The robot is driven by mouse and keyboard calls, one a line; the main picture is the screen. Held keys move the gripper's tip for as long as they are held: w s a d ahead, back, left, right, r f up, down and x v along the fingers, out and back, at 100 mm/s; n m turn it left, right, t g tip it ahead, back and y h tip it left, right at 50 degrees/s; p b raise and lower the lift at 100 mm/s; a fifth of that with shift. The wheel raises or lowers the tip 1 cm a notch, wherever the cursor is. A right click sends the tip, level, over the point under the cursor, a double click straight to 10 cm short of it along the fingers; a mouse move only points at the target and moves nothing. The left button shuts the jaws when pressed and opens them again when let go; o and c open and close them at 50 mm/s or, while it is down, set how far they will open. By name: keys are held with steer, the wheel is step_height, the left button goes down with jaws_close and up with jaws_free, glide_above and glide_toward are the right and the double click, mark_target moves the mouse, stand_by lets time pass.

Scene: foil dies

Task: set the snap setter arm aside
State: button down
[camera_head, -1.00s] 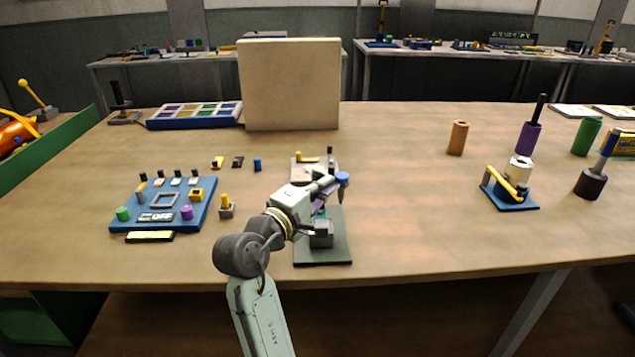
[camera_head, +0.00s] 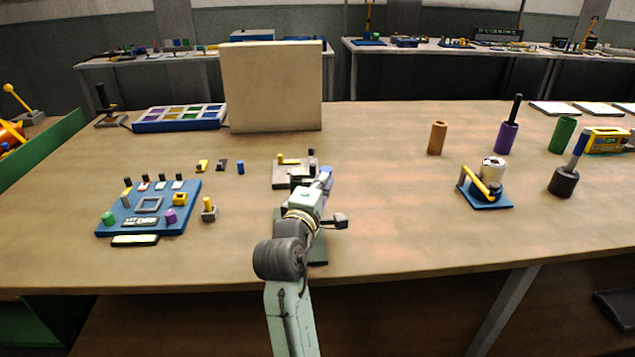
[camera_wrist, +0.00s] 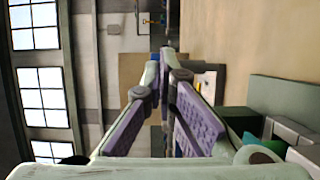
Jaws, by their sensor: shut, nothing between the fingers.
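A dark green base plate (camera_head: 318,252), probably the snap setter's, lies near the table's front, mostly hidden behind my arm. In the wrist view, a dark green base (camera_wrist: 280,95) with grey blocks and a teal part lies at right. I cannot clearly tell the setter arm; a blue part (camera_head: 326,172) shows at my fingertips in the head view. My gripper (camera_head: 322,184) is over the far end of the plate, pointing away. In the wrist view, its purple-padded fingers (camera_wrist: 165,58) come together at the tips, with nothing held visible between them.
A grey fixture with a yellow lever (camera_head: 287,161) stands just beyond my gripper. A blue board with small parts (camera_head: 150,229) lies at left. A tall beige panel (camera_head: 275,88) stands behind. A yellow-armed blue stand (camera_head: 487,205) is at right, with bare table between.

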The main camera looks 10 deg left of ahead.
steer(key=shift+w, duration=0.4)
stand_by(0.6)
steer(key=shift+s, duration=0.1)
